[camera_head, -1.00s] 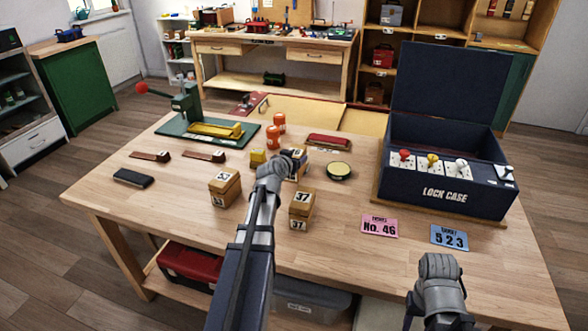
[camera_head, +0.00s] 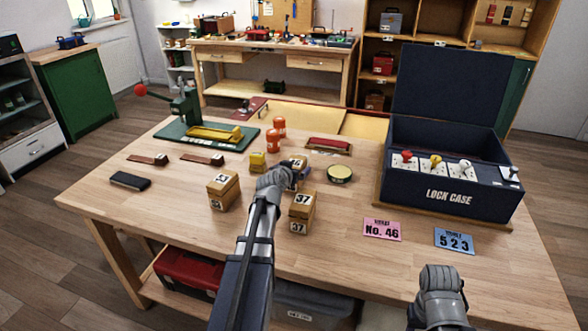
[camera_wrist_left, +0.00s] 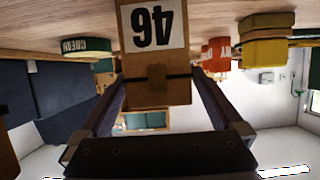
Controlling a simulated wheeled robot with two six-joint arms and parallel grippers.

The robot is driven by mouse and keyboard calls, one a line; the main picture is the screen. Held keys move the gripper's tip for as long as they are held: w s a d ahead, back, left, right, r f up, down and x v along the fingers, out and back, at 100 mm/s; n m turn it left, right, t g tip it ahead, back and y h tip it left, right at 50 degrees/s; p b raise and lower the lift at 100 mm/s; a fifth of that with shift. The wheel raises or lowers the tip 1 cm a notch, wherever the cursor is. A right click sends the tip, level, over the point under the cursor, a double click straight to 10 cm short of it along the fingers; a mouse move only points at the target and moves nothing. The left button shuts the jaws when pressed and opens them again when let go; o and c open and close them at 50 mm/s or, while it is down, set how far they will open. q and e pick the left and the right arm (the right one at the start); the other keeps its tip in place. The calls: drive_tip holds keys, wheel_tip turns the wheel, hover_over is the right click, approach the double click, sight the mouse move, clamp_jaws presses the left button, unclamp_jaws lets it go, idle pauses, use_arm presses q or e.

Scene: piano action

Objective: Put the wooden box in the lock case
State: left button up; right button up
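The wooden box marked 46 (camera_head: 299,161) is on the table, mostly hidden behind my left gripper (camera_head: 292,170). In the left wrist view the box (camera_wrist_left: 154,48) appears upside down between the two fingertips (camera_wrist_left: 157,88); whether they press on it I cannot tell. Wooden boxes marked 43 (camera_head: 223,188) and 37 (camera_head: 301,212) stand nearby.
A pink No. 46 card (camera_head: 382,230) and a blue 523 card (camera_head: 454,240) lie before the case.

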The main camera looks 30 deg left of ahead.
use_arm(q)
drive_tip(key=shift+r, duration=0.2)
drive_tip(key=p+v, duration=0.5)
drive_tip(key=v, duration=0.7)
drive_tip(key=shift+d, duration=0.1)
